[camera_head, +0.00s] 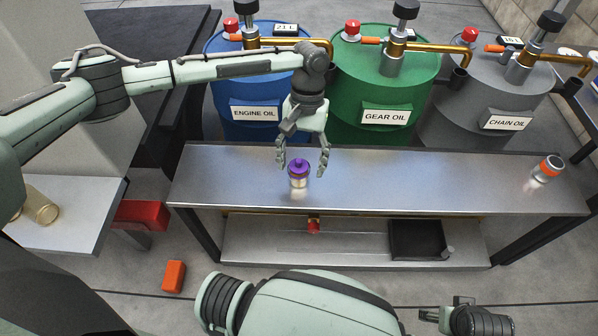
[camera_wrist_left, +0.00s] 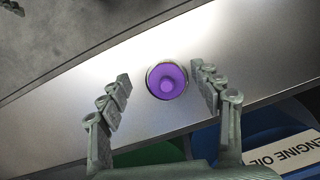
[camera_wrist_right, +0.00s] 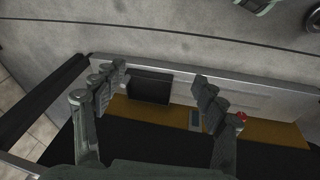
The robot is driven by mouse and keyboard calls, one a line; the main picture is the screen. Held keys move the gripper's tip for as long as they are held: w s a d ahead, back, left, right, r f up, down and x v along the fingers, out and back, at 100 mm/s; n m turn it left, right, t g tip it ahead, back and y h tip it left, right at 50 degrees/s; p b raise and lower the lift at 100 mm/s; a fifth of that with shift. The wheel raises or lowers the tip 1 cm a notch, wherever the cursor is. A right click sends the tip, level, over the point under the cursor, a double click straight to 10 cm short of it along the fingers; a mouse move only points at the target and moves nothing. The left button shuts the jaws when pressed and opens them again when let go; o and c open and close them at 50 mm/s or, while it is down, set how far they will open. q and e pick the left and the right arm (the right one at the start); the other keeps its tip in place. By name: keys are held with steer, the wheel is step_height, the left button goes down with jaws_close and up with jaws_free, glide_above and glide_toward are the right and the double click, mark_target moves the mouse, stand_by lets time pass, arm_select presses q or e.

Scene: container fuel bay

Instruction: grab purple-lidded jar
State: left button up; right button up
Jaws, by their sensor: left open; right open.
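The purple-lidded jar (camera_head: 298,181) stands upright on the steel bench, a little left of its middle. Its purple lid (camera_wrist_left: 167,81) is seen from above in the left wrist view, between the fingertips and slightly beyond them. My left gripper (camera_head: 303,168) is open, pointing down over the jar with a finger on each side; I cannot tell whether either finger touches it. It also shows in the left wrist view (camera_wrist_left: 161,88). My right gripper (camera_wrist_right: 160,78) is open and empty, in front of the bench, above the lower shelf's front edge.
The steel bench (camera_head: 420,185) is mostly bare, with an orange-capped can (camera_head: 546,169) at its right end. Blue (camera_head: 250,115), green (camera_head: 380,75) and grey (camera_head: 480,100) drums stand behind. A black tray (camera_head: 415,239) sits on the lower shelf. An orange block (camera_head: 173,276) lies on the floor.

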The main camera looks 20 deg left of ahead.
arm_select(q)
steer(key=x, duration=0.4)
steer(key=shift+a+f, duration=0.3)
steer(key=shift+a, duration=0.05)
steer(key=shift+c, duration=0.2)
steer(key=shift+w, duration=0.1)
steer(key=c, duration=1.3)
steer(key=shift+r, duration=0.1)
